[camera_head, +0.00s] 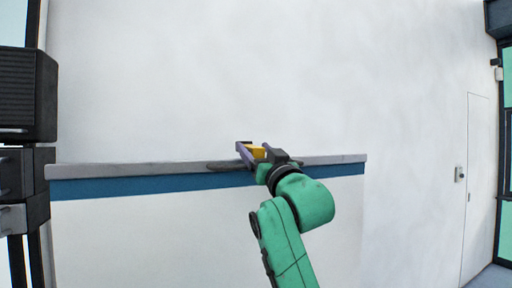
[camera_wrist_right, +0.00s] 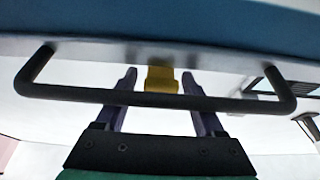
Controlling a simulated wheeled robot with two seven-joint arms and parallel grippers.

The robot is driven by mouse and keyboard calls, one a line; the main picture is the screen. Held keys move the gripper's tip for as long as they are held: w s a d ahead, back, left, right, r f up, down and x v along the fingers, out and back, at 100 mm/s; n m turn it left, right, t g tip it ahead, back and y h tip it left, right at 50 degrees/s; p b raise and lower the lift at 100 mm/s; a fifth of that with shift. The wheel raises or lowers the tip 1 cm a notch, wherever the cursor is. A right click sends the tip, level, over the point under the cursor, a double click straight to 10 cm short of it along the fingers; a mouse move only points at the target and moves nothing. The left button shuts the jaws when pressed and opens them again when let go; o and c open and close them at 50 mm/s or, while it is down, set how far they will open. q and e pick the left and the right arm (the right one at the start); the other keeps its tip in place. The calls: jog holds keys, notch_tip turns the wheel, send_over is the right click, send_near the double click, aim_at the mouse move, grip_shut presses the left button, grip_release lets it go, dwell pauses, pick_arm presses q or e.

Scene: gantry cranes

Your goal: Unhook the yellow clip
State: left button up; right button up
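The yellow clip (camera_head: 257,152) is at the wall ledge in the head view, small and partly covered by my right gripper (camera_head: 259,154). In the right wrist view the yellow clip (camera_wrist_right: 161,77) sits at a dark bar (camera_wrist_right: 80,93), which crosses its lower end. I cannot tell how it is attached. The two purple fingers of my right gripper (camera_wrist_right: 160,76) stand on either side of the clip, with a narrow gap showing on each side. The gripper is open around the clip. My left gripper is not in view.
A grey ledge (camera_head: 120,170) with a blue band (camera_head: 130,187) runs along the white wall. The dark bar spans beneath the ledge, across both fingers in the right wrist view. A dark cabinet (camera_head: 28,95) stands at the left. A door (camera_head: 477,180) is at the right.

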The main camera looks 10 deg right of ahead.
grip_shut()
dwell(1.2)
